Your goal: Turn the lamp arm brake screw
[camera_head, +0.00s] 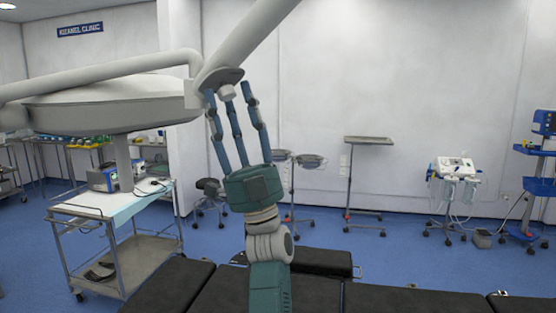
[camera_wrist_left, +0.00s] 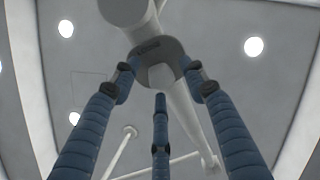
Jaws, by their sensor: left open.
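The lamp arm (camera_head: 238,45) is a thick pale tube that comes down from the top to a joint with a grey collar (camera_head: 217,78). The brake screw (camera_head: 227,92) is a short pale knob under that collar. My left gripper (camera_head: 229,98) points up below the joint, with its three blue fingers spread around the knob. In the left wrist view the knob (camera_wrist_left: 160,76) sits between the open fingers, under the dark collar (camera_wrist_left: 157,50). I cannot tell whether any fingertip touches the collar. My right gripper is in neither view.
The large lamp head (camera_head: 110,103) hangs at the left, close to my left fingers. A second pale arm tube (camera_head: 105,73) runs left above it. A wheeled cart (camera_head: 75,212) stands below. The dark operating table (camera_head: 390,298) lies in front.

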